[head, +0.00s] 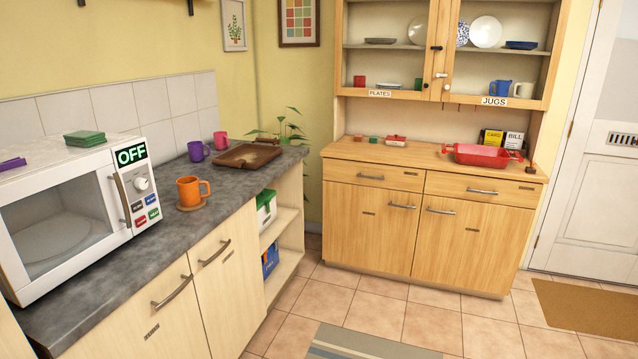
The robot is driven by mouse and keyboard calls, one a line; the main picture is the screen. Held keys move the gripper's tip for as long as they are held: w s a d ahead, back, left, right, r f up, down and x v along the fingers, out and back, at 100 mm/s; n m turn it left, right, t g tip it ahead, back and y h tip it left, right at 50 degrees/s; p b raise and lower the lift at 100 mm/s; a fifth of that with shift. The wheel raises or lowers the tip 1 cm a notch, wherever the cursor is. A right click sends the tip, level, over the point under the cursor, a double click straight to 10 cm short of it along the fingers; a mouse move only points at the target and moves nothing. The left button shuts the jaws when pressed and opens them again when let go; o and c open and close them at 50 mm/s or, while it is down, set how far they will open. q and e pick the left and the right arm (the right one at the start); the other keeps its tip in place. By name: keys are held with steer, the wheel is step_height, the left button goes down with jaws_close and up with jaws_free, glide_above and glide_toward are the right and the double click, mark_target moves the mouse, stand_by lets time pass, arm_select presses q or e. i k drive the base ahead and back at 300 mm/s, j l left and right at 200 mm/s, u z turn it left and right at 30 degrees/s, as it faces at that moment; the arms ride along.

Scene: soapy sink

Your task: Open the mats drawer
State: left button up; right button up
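A wooden dresser stands against the back wall. It has two drawers side by side below its top, a left drawer (340,169) and a right drawer (450,185), each with a metal handle, and both look shut. I cannot read any word on them, so I cannot tell which is the mats drawer. Two cupboard doors, left (365,235) and right (465,250), are shut below the drawers. Neither of my grippers is in view.
The grey counter (100,293) at left holds a microwave (60,215), an orange mug (190,191) and a brown tray (247,155). A red dish (482,156) sits on the dresser top. A striped rug (350,345) and brown mat (585,306) lie on the tiles. Floor before the dresser is clear.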

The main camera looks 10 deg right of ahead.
mark_target(377, 174)
steer(key=i+z, duration=0.35)
steer(key=i, duration=1.85)
